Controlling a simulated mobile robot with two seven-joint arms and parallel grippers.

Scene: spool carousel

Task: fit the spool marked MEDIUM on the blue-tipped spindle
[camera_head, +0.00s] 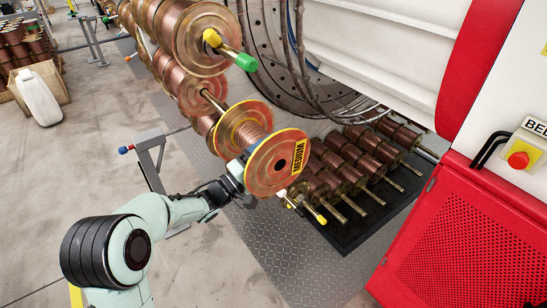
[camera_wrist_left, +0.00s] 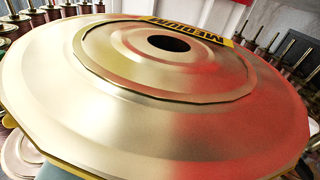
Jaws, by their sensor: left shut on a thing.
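The copper spool marked MEDIUM (camera_head: 262,172) has yellow-edged flanges and a dark centre hole. My left gripper (camera_head: 238,172) is shut on it from the left and holds it tilted in front of the carousel. In the left wrist view its flange (camera_wrist_left: 150,110) fills most of the picture, with the label near the top. A bare metal spindle (camera_head: 212,100) points toward the spool's back flange. Its tip is hidden behind the spool, so I cannot see its colour or whether it has entered the hole. My right gripper is not in view.
A green-tipped spindle (camera_head: 232,54) carries a large copper spool (camera_head: 201,38) above. A yellow-tipped spindle (camera_head: 314,213) sticks out below. Several loaded spindles stand over a dark tray (camera_head: 350,235) at right. A grey stand (camera_head: 150,165) with a blue-and-red end is at left.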

